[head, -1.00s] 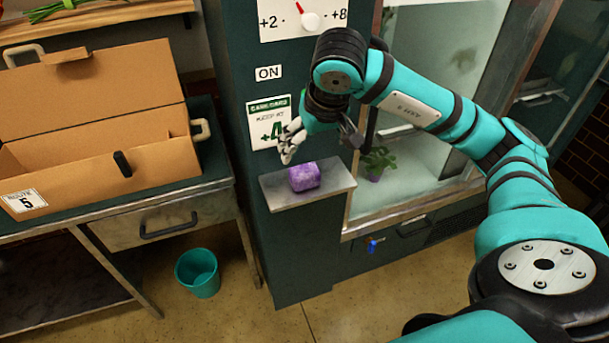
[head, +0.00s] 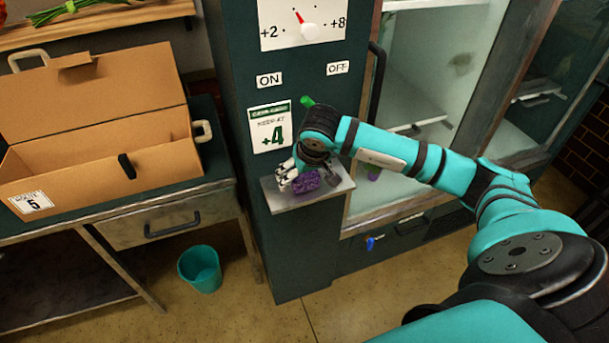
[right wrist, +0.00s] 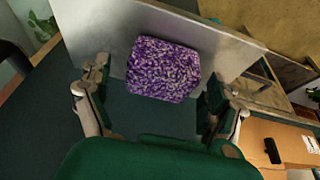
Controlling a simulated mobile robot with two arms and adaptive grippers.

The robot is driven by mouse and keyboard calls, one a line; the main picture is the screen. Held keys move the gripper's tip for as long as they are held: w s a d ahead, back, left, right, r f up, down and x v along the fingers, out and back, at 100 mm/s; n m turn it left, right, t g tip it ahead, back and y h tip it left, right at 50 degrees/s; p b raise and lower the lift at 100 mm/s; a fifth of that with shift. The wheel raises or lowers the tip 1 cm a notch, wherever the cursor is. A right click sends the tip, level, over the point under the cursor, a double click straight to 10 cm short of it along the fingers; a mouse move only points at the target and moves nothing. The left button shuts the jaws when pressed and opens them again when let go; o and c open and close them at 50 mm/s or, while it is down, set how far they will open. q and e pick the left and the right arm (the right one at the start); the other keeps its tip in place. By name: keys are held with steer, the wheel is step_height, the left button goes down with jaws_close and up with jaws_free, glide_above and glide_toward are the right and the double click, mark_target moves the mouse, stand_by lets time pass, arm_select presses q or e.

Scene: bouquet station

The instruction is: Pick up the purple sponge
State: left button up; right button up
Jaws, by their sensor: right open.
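The purple sponge (head: 306,183) lies on a small grey shelf (head: 334,193) on the front of the green cabinet. In the right wrist view the sponge (right wrist: 163,68) is a speckled purple block on the pale shelf surface (right wrist: 110,35). My right gripper (head: 308,182) is down at the shelf, right by the sponge. In the right wrist view its open fingers (right wrist: 158,88) stand on both sides of the sponge, with gaps between. My left gripper is not in view.
An open cardboard box (head: 105,170) stands on the metal table at left. A teal bin (head: 200,268) is on the floor below. A glass-fronted cooler (head: 420,100) is right of the shelf, with a dial (head: 303,27) above.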

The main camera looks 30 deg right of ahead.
steer(key=shift+c, duration=0.4)
steer(key=c, duration=1.1)
steer(key=shift+r, duration=0.1)
steer(key=shift+w+r+b, duration=0.1)
steer(key=shift+r+b, duration=0.3)
steer(key=shift+r, duration=0.2)
step_height(320, 180, up, 2)
steer(key=shift+r+b, duration=0.1)
steer(key=shift+b, duration=0.35)
steer(key=shift+s+d+r+b, duration=0.25)
steer(key=shift+s+d+b, duration=0.5)
steer(key=shift+s, duration=1.9)
steer(key=shift+s+d+r+b, duration=0.3)
steer(key=shift+s+b, duration=0.75)
steer(key=shift+s, duration=1.55)
steer(key=shift+s+d+r+b, duration=0.15)
steer(key=shift+s+d+b, duration=0.65)
steer(key=shift+s, duration=1.85)
steer(key=shift+a, duration=0.15)
